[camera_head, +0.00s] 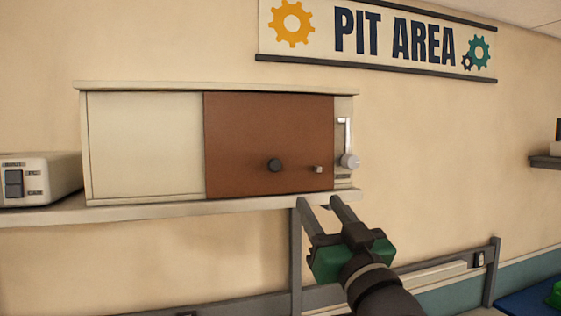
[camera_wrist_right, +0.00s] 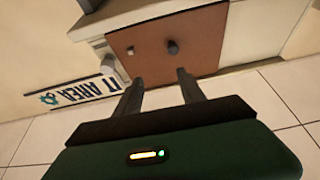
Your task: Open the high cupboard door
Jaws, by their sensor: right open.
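The high cupboard (camera_head: 145,145) is a long cream box on a wall shelf in the head view. Its brown door (camera_head: 240,135) covers the right-centre part and looks closed. A round dark knob (camera_head: 275,165) and a small light peg (camera_head: 318,169) are on the door. A silver lever with a round end (camera_head: 348,160) is on the cream panel right of the door. My right gripper (camera_head: 322,204) is open and empty, in front of and below the door's lower right. In the right wrist view, the door (camera_wrist_right: 195,32) and knob (camera_wrist_right: 172,46) lie beyond the open fingers (camera_wrist_right: 158,88). My left gripper is not visible.
The shelf (camera_head: 170,210) runs under the cupboard, with a grey bracket (camera_head: 296,245) near my right gripper. A white box with a dark switch (camera_head: 40,180) stands left of the cupboard. A PIT AREA sign (camera_head: 385,35) hangs above.

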